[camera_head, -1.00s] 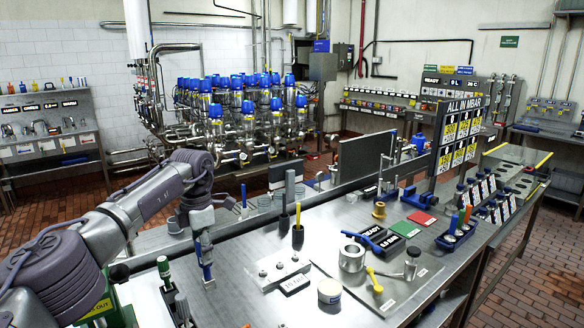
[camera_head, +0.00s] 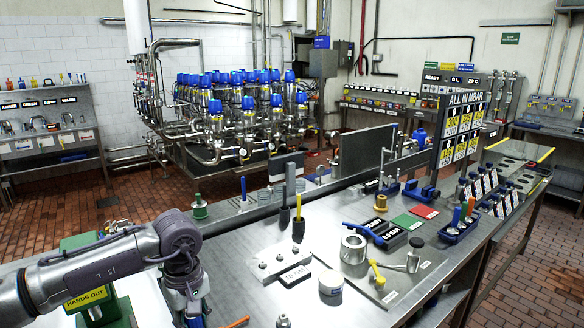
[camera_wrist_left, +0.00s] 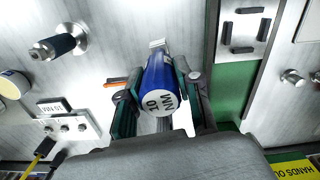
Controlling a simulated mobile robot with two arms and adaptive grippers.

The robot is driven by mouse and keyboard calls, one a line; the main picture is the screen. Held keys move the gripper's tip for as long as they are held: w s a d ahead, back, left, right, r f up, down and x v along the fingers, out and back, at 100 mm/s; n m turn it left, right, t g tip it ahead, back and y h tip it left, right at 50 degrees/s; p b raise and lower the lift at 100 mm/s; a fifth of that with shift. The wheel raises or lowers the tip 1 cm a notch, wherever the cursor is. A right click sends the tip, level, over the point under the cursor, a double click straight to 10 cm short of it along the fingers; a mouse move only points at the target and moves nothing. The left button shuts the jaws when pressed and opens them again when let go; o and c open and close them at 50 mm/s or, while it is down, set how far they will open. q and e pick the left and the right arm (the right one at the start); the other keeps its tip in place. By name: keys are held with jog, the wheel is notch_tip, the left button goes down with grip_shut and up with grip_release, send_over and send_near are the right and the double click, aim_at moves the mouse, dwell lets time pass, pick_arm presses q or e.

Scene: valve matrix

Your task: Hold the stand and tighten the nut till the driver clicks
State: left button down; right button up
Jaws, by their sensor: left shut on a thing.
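My left gripper (camera_head: 190,306) is low at the bottom of the head view. In the left wrist view, its fingers (camera_wrist_left: 160,98) are closed around a blue driver (camera_wrist_left: 160,72) with a white end cap marked 10 NM. A short metal post with a dark blue collar (camera_wrist_left: 60,45) stands apart from the driver, at upper left of the wrist view; I cannot tell whether it is the stand. A metal piece (camera_head: 283,321) is cut by the bottom edge of the head view. I cannot make out the nut. My right gripper is in neither view.
A green press (camera_head: 84,245) with a yellow HANDS OUT label stands left of my left gripper. An orange stick (camera_head: 238,322) lies near the gripper.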

pick_arm(q)
jog(key=s+f+m+b, duration=0.1)
jog(key=s+f+m, duration=0.3)
jog(key=s+m, duration=0.5)
jog(key=s, duration=0.7)
jog(key=shift+d+f+b, duration=0.15)
jog(key=shift+b, duration=0.15)
